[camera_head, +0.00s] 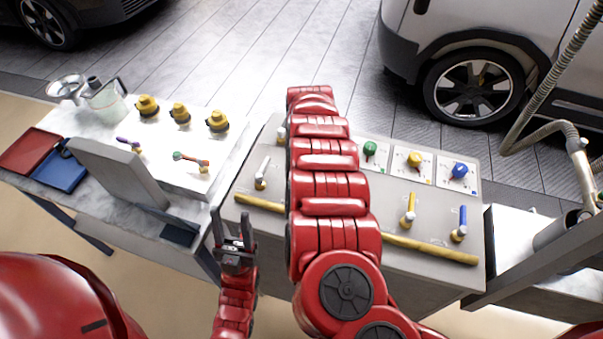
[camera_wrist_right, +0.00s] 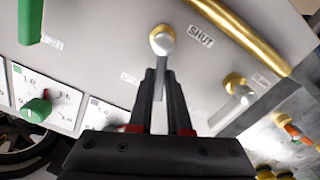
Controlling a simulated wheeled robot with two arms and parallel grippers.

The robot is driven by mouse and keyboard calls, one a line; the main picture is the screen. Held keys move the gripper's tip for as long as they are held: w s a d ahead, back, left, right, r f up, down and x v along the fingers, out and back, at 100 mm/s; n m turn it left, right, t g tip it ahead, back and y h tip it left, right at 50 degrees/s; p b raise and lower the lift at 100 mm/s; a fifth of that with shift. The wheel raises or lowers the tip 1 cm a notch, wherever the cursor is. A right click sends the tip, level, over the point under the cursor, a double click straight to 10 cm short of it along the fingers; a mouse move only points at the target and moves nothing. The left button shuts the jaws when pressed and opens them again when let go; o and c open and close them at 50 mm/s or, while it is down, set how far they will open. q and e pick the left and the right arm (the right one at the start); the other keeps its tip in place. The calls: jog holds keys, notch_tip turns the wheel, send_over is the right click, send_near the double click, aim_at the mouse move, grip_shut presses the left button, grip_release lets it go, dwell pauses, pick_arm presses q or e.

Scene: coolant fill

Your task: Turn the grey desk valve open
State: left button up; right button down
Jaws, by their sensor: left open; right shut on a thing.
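In the right wrist view the grey desk valve (camera_wrist_right: 163,42) has a rounded pale hub on a brass base. Its thin handle runs down between the fingers of my right gripper (camera_wrist_right: 160,82), which is shut on it. A "SHUT" label (camera_wrist_right: 201,36) is on the panel right of the hub; the handle does not point at it. In the head view my right arm covers this valve and gripper. My left gripper (camera_head: 234,243) is open and empty, low in front of the gap between the two tables.
A pale lever (camera_head: 262,173), a yellow lever (camera_head: 408,210) and a blue lever (camera_head: 460,225) stand on the desk (camera_head: 330,262). A green lever (camera_wrist_right: 30,20) is beside the held valve. A brass rail (camera_head: 430,249) runs along the front.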

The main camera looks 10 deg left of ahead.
jog(key=m, duration=0.1)
jog(key=d+m, duration=0.1)
jog(key=m, duration=0.2)
jog(key=shift+w+d+m+p, duration=0.1)
jog(key=shift+d+m+p, duration=0.2)
jog(key=shift+p, duration=0.1)
jog(key=shift+d, duration=0.1)
dwell(0.4)
jog(key=c, duration=0.9)
grip_release()
jog(key=shift+o, duration=0.2)
jog(key=shift+r, duration=0.1)
notch_tip(320, 180, up, 17)
jog(key=b, duration=0.5)
jog(key=shift+r, duration=0.1)
